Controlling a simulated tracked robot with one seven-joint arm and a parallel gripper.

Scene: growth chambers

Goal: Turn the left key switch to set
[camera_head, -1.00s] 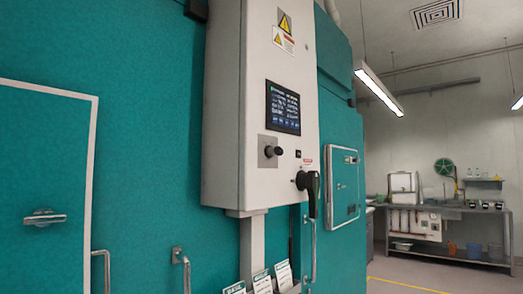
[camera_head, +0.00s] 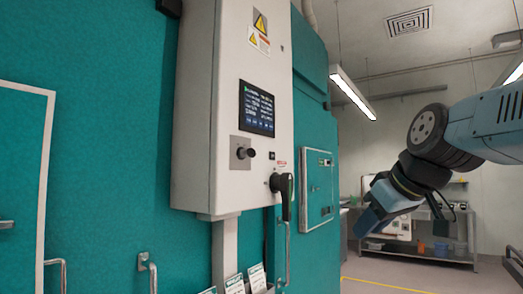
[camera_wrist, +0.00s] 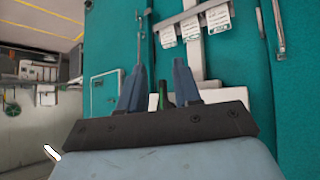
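A white control box (camera_head: 224,110) hangs on the teal wall in the head view. Low on its face a grey plate (camera_head: 240,147) carries a small dark knob-like switch (camera_head: 251,153). Its key and markings are too small to read, so I cannot tell its setting. My gripper (camera_head: 368,222) is right of the box and apart from it, pointing down and left. In the wrist view its two blue fingers (camera_wrist: 160,68) stand apart with nothing held between them. The switch plate does not show clearly in the wrist view.
The box also bears a lit screen (camera_head: 256,108) and a large black handle (camera_head: 283,190). White label cards (camera_head: 234,284) stand below it. A teal panel (camera_head: 319,188) is to the right. A metal bench (camera_head: 425,257) stands farther back. Open floor lies right of the wall.

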